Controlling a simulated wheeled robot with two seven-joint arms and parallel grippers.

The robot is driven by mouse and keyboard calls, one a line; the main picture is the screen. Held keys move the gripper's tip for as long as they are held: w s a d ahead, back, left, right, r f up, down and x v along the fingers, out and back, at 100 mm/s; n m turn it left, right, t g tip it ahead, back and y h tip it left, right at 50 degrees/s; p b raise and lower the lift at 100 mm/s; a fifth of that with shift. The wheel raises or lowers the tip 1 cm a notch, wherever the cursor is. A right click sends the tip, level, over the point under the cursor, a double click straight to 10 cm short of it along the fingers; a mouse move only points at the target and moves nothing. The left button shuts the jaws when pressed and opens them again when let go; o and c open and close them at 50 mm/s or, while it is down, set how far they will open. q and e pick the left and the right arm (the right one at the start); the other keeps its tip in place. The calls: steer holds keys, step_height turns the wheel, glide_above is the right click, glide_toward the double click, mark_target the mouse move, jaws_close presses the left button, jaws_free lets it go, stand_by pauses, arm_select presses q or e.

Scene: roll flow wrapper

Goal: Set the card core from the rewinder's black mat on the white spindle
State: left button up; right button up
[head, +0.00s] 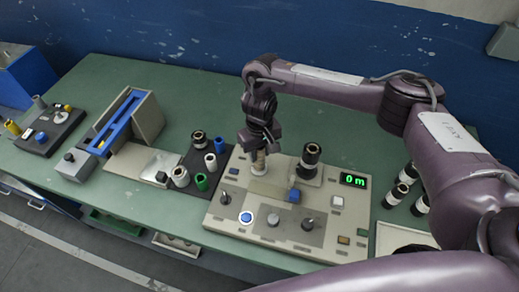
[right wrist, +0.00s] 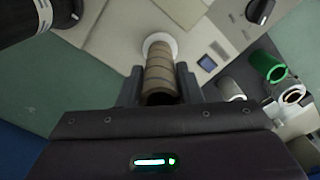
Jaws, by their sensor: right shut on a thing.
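My right gripper (head: 259,147) is shut on the brown card core (head: 259,161), which stands roughly upright over the left back part of the beige rewinder panel (head: 228,210). In the right wrist view the core (right wrist: 160,72) lies between the fingers (right wrist: 158,88), its far end at a white round part (right wrist: 159,43), apparently the white spindle's base. The spindle's shaft is hidden, and I cannot tell whether the core is fully down. The black mat (head: 188,190) lies left of the panel. My left gripper is not in view.
The mat holds a blue core (head: 220,145), a white core (head: 210,163), a green core (head: 201,182) and black-and-white rolls. A dark roll (head: 311,154) stands right of my gripper on the panel. A display (head: 353,180) reads 0 m. The green table behind is clear.

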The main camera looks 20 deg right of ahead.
steer(key=shift+f+p, duration=0.25)
steer(key=shift+p, duration=0.1)
stand_by(0.5)
steer(key=o, duration=1)
steer(key=shift+o, duration=0.5)
steer(key=o, duration=0.4)
step_height(320, 180, up, 8)
steer(key=p, duration=0.8)
steer(key=shift+r+p, duration=0.1)
steer(key=shift+p, duration=0.3)
